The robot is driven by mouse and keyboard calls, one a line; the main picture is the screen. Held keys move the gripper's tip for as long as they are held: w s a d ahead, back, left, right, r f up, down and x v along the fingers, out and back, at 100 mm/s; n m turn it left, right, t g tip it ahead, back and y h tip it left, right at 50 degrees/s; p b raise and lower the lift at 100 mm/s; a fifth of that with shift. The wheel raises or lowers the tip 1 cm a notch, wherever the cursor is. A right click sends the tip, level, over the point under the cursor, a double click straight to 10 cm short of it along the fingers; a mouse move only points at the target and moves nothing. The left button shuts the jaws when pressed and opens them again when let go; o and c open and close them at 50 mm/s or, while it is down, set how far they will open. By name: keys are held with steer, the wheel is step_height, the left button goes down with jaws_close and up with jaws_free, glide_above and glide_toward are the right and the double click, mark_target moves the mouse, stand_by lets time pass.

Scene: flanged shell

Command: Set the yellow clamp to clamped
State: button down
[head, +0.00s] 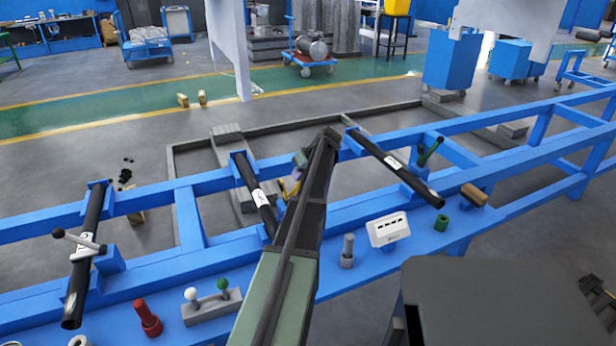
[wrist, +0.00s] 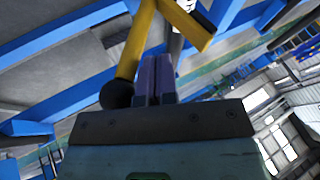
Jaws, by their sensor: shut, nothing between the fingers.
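The yellow clamp (wrist: 137,45) fills the upper middle of the wrist view. Its yellow bar slants down to a black ball knob (wrist: 116,95), and a second yellow piece branches to the upper right. My gripper (wrist: 156,62) has its fingers shut together with nothing between them. The fingers are close beside the lower bar, right of the knob; I cannot tell whether they touch it. In the head view, only a little of the yellow clamp (head: 290,186) shows beside the middle black tube (head: 255,195). My arm hides the rest and the fingertips.

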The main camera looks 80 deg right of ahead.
steer(key=shift+w+a, duration=0.5)
steer(key=shift+w, duration=0.2)
steer(key=shift+w+a, duration=0.45)
steer(key=shift+w, duration=0.25)
